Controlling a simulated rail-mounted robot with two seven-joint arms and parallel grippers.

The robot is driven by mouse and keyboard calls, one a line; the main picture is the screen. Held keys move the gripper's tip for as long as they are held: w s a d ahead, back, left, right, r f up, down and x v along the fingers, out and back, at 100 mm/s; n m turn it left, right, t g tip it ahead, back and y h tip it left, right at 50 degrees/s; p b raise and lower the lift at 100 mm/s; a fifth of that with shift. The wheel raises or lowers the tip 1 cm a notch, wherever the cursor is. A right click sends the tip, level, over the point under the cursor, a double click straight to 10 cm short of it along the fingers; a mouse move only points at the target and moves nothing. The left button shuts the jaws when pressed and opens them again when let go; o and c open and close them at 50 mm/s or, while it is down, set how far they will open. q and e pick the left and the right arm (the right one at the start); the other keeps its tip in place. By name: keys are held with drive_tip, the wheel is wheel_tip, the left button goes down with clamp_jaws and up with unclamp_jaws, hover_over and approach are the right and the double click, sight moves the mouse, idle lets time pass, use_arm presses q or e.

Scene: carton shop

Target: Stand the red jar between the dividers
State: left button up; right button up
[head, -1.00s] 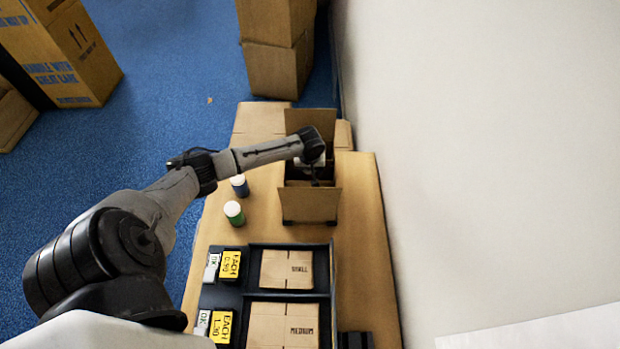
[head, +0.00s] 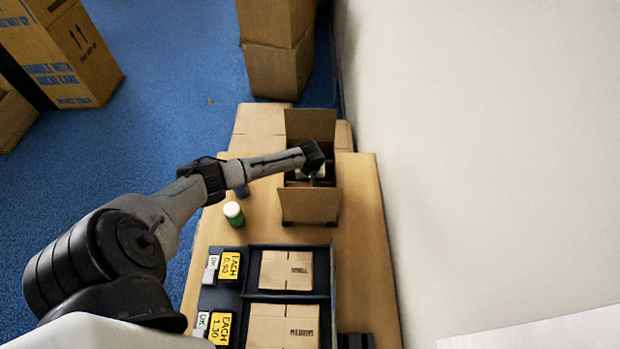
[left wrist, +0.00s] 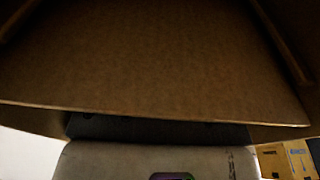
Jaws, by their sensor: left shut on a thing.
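The open carton (head: 309,206) stands at the far end of the table with its flaps up. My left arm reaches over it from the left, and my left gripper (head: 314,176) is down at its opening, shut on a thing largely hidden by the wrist. No red shows; I take it for the red jar, with a pale patch under the wrist. The dividers inside are mostly in shadow and covered by the arm. In the left wrist view brown cardboard (left wrist: 150,60) fills most of the picture; no fingertips or jar can be made out. My right gripper is not in view.
A green jar with a white lid (head: 234,213) stands left of the carton. A blue jar (head: 242,191) is mostly hidden under my arm. A dark tray (head: 254,272) with flat cartons and yellow price tags is nearer. A wall (head: 480,150) rises on the right.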

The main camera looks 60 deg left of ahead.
use_arm(q)
drive_tip(key=shift+f, duration=0.15)
drive_tip(key=o, duration=1)
drive_tip(key=r, duration=0.4)
drive_tip(key=d+r, duration=0.1)
drive_tip(key=r, duration=0.3)
drive_tip(key=s+r+p, duration=0.1)
drive_tip(key=r, duration=0.3)
drive_tip(key=shift+d+r, duration=0.15)
drive_tip(key=shift+d, duration=0.1)
drive_tip(key=shift+w, duration=0.1)
